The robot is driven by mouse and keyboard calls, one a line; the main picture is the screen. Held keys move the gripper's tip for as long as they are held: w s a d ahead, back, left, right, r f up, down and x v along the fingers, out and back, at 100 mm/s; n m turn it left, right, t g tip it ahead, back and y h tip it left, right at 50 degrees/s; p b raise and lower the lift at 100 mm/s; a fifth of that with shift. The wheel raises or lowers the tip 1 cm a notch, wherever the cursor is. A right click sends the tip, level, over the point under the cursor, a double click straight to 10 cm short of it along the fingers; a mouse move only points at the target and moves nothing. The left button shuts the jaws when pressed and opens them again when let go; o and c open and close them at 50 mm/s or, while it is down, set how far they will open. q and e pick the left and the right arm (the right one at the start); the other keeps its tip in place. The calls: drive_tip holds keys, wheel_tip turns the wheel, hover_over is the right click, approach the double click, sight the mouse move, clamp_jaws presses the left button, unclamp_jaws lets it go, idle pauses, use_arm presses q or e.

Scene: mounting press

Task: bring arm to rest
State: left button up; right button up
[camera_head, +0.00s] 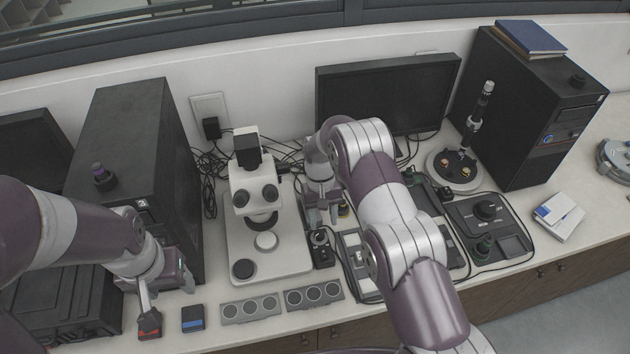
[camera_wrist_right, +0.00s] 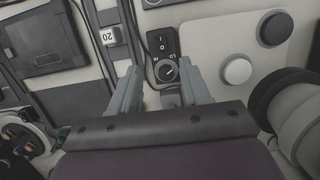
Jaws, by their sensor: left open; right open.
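My right arm reaches across the middle of the bench in the head view. Its gripper (camera_head: 321,219) points down just right of the white microscope (camera_head: 265,245). In the right wrist view the right gripper (camera_wrist_right: 160,88) is open, with two grey fingers apart and nothing held. A small black control box with a knob (camera_wrist_right: 165,70) shows beyond and between the fingertips. My left gripper (camera_head: 149,318) is low at the front left of the bench, near a small red-and-black block (camera_head: 149,325). Its fingers are partly hidden, and I cannot tell whether it touches the block.
A blue-and-black block (camera_head: 193,318) and grey plates with round wells (camera_head: 250,308) lie along the front edge. A monitor (camera_head: 388,92) and computer towers (camera_head: 530,110) stand behind. Loose cables run behind the microscope. Clear bench lies at the right, around a white box (camera_head: 558,217).

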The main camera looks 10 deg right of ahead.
drive_tip(key=s+d+r+t+b, duration=0.2)
drive_tip(key=s+b, duration=0.5)
drive_tip(key=s, duration=0.4)
drive_tip(key=s+d+r+t+b, duration=0.2)
drive_tip(key=s+r+b, duration=0.2)
drive_tip(key=s, duration=0.7)
drive_tip(key=shift+d+b, duration=0.2)
drive_tip(key=shift+b, duration=1.2)
